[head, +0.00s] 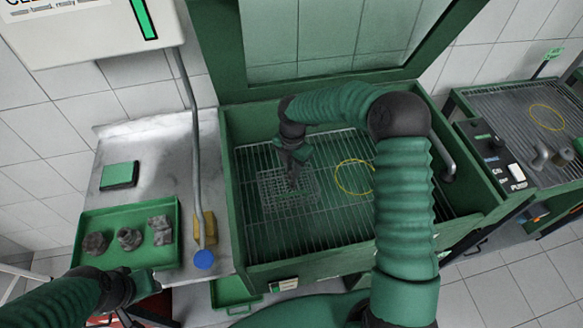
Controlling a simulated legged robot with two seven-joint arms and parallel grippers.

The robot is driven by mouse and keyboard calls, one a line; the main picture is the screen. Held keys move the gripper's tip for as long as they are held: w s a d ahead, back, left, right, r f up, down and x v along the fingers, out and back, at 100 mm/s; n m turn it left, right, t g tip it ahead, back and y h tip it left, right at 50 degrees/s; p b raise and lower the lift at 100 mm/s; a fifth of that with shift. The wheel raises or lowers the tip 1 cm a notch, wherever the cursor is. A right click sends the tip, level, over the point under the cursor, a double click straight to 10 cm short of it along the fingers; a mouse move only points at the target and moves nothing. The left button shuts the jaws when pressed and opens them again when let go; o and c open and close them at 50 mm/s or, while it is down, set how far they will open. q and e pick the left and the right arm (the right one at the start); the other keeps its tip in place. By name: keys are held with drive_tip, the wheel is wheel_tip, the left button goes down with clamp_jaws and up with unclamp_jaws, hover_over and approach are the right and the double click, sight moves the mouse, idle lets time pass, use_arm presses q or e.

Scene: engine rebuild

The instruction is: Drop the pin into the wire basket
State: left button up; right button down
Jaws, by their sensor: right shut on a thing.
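The wire basket (272,193) is a small grey mesh basket on the grate inside the green wash cabinet. My right gripper (293,183) points down over the basket's right part. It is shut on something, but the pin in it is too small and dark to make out. I cannot tell whether its tips are inside the basket or just above it. My left arm comes in at the lower left, and its gripper (140,300) is near the front edge of the green tray; its fingers are too unclear to read.
A green tray (88,228) with several grey metal parts lies on the left counter. A green block (119,175) sits behind it. A yellow ring (340,178) marks the grate right of the basket. The cabinet walls (228,190) enclose the grate.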

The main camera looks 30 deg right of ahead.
drive_tip(key=shift+d, duration=0.15)
drive_tip(key=c, duration=1.6)
unclamp_jaws()
drive_tip(key=shift+d, duration=0.1)
drive_tip(key=o, duration=0.4)
drive_tip(key=shift+c, duration=0.2)
drive_tip(key=shift+a+r, duration=0.1)
drive_tip(key=shift+a, duration=0.2)
wheel_tip(320, 180, up, 17)
drive_tip(key=p, duration=0.1)
